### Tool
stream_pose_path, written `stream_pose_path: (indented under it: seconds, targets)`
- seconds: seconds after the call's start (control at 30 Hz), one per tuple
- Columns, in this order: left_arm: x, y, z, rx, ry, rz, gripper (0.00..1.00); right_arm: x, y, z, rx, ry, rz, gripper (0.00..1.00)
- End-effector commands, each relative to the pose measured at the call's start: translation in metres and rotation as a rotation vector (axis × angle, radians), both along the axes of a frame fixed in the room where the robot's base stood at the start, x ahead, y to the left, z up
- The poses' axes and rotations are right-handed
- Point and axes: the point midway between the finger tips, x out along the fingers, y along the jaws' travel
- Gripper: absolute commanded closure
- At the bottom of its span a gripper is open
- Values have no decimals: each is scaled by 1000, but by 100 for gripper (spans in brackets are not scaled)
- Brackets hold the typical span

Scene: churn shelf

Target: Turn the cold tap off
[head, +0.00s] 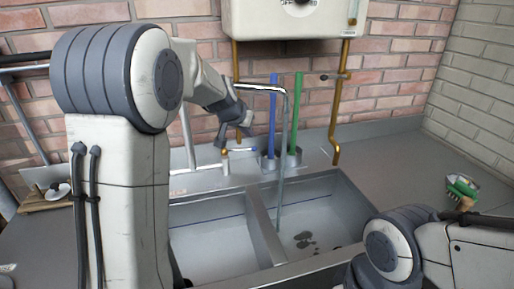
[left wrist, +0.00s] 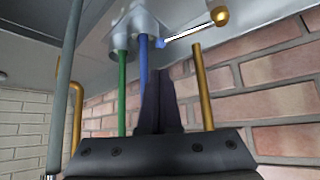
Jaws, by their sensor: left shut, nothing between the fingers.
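The cold tap (head: 238,150) is a brass body with a pale, blue-tipped lever behind the sink. The lever points right along the wall. In the left wrist view, which looks upside down, its brass knob (left wrist: 220,15) and blue tip (left wrist: 160,42) show beyond my fingers. A bent metal spout (head: 262,87) reaches over the sink. A pale, glassy column like running water (head: 281,165) drops from it to the sink. My left gripper (head: 234,132) is shut and empty, just above the tap, seemingly apart from it. Its shut fingers also show in the left wrist view (left wrist: 159,80). My right gripper is out of view.
The sink has a left basin (head: 205,235) and a right basin (head: 325,205) with dark patches inside. A blue handle (head: 272,105) and green handle (head: 297,105) stand upright right of the tap. A brass pipe (head: 338,110) runs down the brick wall. A green brush (head: 460,187) lies right.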

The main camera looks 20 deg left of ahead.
Motion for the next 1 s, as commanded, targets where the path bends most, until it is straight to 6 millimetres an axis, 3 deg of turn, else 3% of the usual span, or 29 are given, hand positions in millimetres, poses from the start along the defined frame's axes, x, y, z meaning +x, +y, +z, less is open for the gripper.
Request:
stream_pose_path:
  seconds: [0.27,0.7,1.0]
  targets:
    - [3,-2,-4,-2,4,-2,100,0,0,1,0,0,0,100]
    - [51,-4,-59,-2,6,-2,100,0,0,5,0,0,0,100]
    - [66,-5,-74,-1,3,-2,100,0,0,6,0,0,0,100]
